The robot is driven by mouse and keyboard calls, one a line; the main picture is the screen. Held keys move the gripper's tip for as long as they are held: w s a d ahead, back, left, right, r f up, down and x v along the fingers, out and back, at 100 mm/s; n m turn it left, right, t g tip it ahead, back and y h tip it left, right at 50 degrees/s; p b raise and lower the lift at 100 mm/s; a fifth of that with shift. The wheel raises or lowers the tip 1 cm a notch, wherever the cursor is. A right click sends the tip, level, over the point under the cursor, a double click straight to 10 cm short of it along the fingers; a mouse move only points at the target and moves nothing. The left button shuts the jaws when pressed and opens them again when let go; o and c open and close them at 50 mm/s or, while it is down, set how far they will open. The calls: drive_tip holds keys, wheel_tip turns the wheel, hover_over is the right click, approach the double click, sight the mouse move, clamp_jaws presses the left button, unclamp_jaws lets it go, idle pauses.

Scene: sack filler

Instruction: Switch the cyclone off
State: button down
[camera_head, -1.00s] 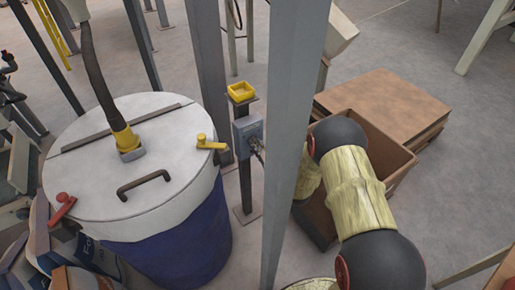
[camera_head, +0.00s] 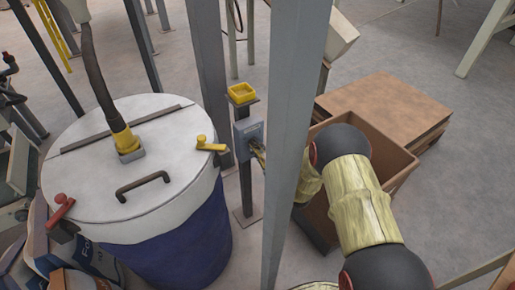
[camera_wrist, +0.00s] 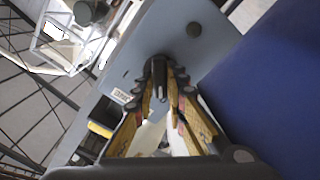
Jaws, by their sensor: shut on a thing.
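The grey switch box (camera_head: 249,132) is mounted on a dark post, just right of the drum in the head view. In the wrist view its pale blue-grey face (camera_wrist: 140,60) fills the middle, with a dark switch handle (camera_wrist: 161,93) on it. My gripper (camera_wrist: 160,82) has yellowish fingers with dark ribbed tips, on both sides of this handle and shut on it. In the head view my gripper (camera_head: 259,154) shows small at the right side of the box, and the grey column partly hides my arm. The handle's exact setting is hard to read.
A white-lidded blue drum (camera_head: 165,240) with a hose stands left of the box. A yellow-topped post (camera_head: 241,93) is just behind the box. A grey column (camera_head: 293,150) stands close in front. A brown carton (camera_head: 400,165) is at the right.

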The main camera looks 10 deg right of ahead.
idle(0.3)
drive_tip(key=c, duration=1.8)
unclamp_jaws()
drive_tip(key=shift+c, duration=0.2)
drive_tip(key=shift+o, duration=0.2)
drive_tip(key=v, duration=1.2)
